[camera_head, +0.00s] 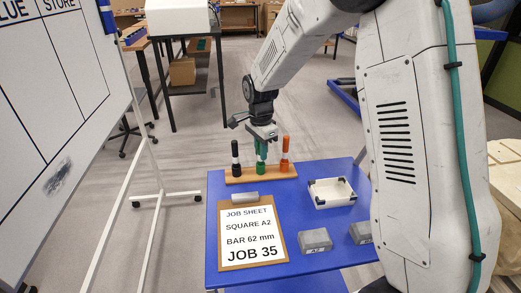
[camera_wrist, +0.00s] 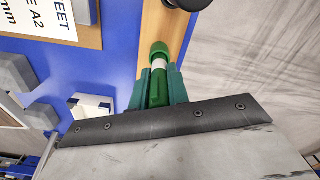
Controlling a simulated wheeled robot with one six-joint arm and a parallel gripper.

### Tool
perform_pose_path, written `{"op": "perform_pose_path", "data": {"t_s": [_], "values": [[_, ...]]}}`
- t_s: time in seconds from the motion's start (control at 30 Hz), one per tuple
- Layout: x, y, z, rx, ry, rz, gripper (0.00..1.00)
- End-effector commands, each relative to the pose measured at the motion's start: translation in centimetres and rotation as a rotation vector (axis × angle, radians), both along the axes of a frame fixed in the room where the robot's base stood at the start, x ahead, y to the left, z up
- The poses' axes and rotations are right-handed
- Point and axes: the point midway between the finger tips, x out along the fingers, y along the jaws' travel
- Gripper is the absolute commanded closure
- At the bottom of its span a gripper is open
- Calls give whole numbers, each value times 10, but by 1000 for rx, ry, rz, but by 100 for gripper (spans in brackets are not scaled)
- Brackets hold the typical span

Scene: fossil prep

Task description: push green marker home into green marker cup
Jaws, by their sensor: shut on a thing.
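The green marker (camera_wrist: 157,88) is held between the green fingers of my gripper (camera_wrist: 158,92). My gripper also shows in the head view (camera_head: 261,145), pointing down over the wooden rack. The marker's white band sits directly at the green marker cup (camera_wrist: 159,49), with the marker's lower end hidden there. In the head view the green cup (camera_head: 261,169) stands in the middle of the rack, under the marker. The marker looks close to upright and in line with the cup. I cannot tell how deep it sits.
The wooden rack (camera_head: 245,179) also holds a black marker (camera_head: 235,149) on the left and an orange marker (camera_head: 286,144) on the right, close beside my gripper. A clipboard (camera_head: 224,262), a white tray (camera_head: 330,203) and grey blocks (camera_head: 315,239) lie on the blue table (camera_head: 300,181).

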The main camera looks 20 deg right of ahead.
Motion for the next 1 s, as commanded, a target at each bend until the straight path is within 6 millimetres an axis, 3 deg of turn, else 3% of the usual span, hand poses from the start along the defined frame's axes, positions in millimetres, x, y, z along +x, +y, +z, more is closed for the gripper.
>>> {"op": "perform_pose_path", "data": {"t_s": [0.57,0.6,0.67,1.0], "values": [[0,0,1,0,0,0,100],[0,0,1,0,0,0,72],[0,0,1,0,0,0,58],[1,0,7,1,-3,0,58]]}}
